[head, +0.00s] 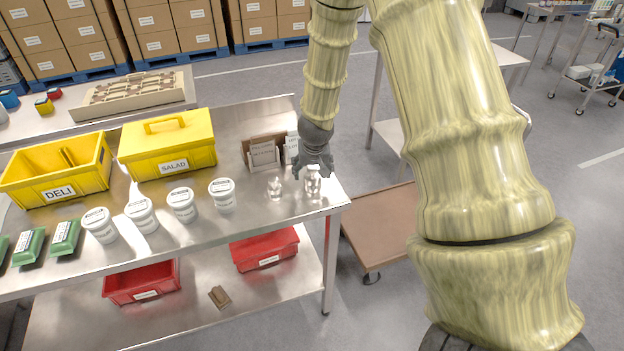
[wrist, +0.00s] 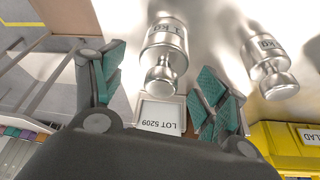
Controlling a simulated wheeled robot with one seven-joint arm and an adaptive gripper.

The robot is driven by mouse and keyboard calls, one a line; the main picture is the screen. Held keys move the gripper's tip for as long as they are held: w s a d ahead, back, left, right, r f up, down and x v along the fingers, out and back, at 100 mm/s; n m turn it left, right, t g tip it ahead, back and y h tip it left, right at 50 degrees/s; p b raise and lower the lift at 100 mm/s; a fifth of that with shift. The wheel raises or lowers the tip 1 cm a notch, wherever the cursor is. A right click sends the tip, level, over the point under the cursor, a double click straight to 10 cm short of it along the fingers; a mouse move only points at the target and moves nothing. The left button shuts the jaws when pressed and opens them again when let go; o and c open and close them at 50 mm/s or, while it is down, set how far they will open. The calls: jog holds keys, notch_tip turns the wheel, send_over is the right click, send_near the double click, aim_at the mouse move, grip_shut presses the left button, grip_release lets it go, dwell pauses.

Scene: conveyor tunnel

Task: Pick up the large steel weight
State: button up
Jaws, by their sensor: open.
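The large steel weight (head: 313,186) is a shiny knobbed cylinder standing near the right end of the steel table. In the wrist view the large weight (wrist: 164,50) shows a partly readable mark and lies in line with the gap between my fingers. A smaller steel weight (head: 275,188) stands just left of it, and that smaller weight (wrist: 268,62) is outside my right finger in the wrist view. My gripper (head: 314,170) is open and empty, right at the large weight's top. In the wrist view my gripper (wrist: 160,88) has green pads apart on both sides, with no clear contact.
White tubs (head: 222,195), a yellow SALAD bin (head: 168,150) and a DELI bin (head: 58,172) stand to the left. The table's right edge is close to the large weight.

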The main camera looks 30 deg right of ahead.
aim_at(312, 174)
jog(key=shift+p+x, duration=0.3)
jog(key=shift+x, duration=1.45)
jog(key=shift+s, duration=0.1)
jog(key=shift+c, duration=0.2)
jog(key=shift+r, duration=0.1)
grip_shut()
